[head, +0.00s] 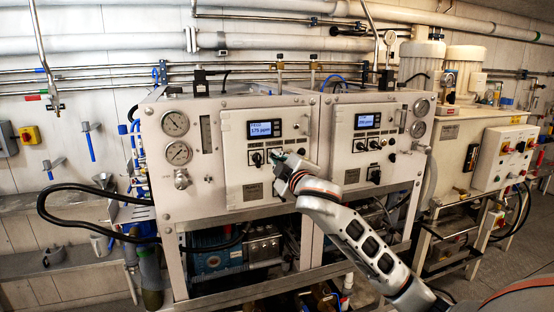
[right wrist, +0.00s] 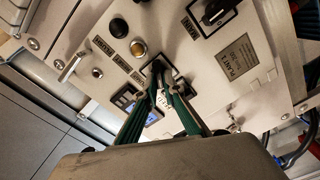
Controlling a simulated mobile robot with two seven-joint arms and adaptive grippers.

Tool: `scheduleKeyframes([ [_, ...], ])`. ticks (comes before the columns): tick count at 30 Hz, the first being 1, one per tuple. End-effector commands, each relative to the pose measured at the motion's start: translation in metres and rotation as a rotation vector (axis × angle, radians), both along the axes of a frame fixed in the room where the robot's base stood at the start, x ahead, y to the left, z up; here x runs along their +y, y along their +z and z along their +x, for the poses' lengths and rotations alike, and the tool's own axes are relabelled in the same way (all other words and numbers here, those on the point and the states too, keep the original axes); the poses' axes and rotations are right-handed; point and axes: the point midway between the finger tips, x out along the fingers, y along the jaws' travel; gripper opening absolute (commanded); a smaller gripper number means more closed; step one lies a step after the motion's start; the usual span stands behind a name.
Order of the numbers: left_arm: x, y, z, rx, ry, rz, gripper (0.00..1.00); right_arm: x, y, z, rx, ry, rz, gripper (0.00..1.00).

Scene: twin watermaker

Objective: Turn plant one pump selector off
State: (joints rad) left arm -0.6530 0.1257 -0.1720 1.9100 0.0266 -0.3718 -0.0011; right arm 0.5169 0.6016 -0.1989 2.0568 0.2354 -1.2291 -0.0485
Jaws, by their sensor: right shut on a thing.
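The left control panel (head: 240,180) is white, with a lit display (head: 263,129) reading ppm. A black selector knob (head: 257,158) sits below the display at the left. My right gripper (head: 275,158) is at the same panel, just right of that knob. In the right wrist view my right gripper (right wrist: 166,88) has its green-padded fingers closed together on a small selector knob (right wrist: 158,70), mostly hidden between the fingertips. Its label is too small to read, and which way it points cannot be told. My left gripper is in neither view.
A similar right panel (head: 345,160) stands beside it with its own display and knobs. In the right wrist view a larger black selector (right wrist: 217,12), a nameplate (right wrist: 236,62) and a brass-coloured button (right wrist: 138,48) are close to the fingers. A black hose (head: 75,187) loops at the left.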

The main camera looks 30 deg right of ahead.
Motion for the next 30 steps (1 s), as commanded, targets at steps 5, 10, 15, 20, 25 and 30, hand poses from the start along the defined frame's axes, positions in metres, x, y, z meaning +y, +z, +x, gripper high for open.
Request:
scheduleKeyframes([
  [5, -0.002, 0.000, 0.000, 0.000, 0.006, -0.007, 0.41, -0.002, 0.002, 0.000, -0.003, -0.006, -0.004, 0.00],
  [10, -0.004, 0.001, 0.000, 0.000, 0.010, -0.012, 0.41, -0.002, 0.002, 0.000, -0.002, -0.005, -0.003, 0.25],
  [15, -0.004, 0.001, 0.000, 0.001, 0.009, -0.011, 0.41, -0.001, 0.001, 0.000, -0.001, -0.003, -0.001, 0.25],
  [20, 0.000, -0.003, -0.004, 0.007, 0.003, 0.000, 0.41, 0.000, 0.000, -0.001, 0.000, -0.001, -0.001, 0.25],
  [25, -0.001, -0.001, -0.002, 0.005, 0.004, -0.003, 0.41, 0.004, 0.000, -0.018, 0.000, 0.000, -0.001, 0.25],
  [30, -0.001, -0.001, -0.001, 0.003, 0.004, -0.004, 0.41, 0.013, 0.000, -0.051, -0.002, 0.001, 0.000, 0.25],
])
